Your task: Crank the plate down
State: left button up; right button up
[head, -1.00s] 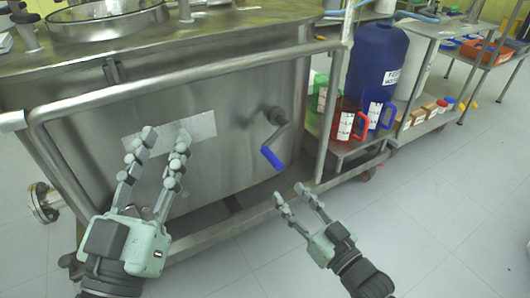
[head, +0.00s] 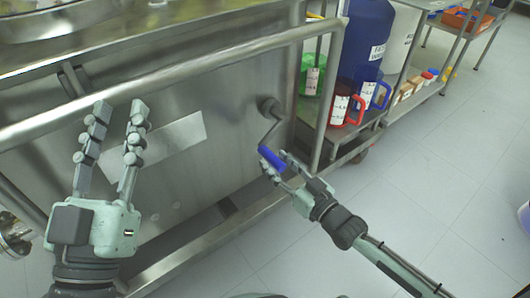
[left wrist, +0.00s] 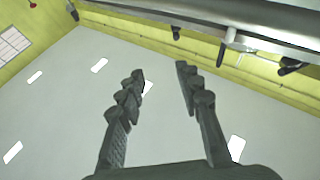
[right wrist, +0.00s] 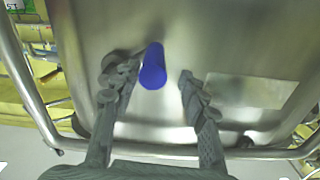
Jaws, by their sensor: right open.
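The crank (head: 270,122) sticks out of the front of the steel tank (head: 190,95), and its blue handle (head: 271,158) hangs at the lower end. My right gripper (head: 284,165) is open at the blue handle. In the right wrist view the blue handle (right wrist: 153,68) lies between the two open fingers, nearer the left one; I cannot tell whether it touches. My left gripper (head: 118,108) is open and empty in front of the tank, by the blank metal label (head: 155,146). The left wrist view shows its fingers (left wrist: 160,80) spread with nothing between them. No plate is clearly identifiable.
A steel rail (head: 150,84) runs across the tank's front, with a lower frame bar (head: 205,243) near the floor. A cart to the right holds red (head: 340,108) and blue (head: 372,90) jugs and a blue drum (head: 367,35).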

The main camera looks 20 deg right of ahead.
aim_at(267, 154)
jog(key=shift+x, duration=2.2)
jog(key=shift+c, duration=0.6)
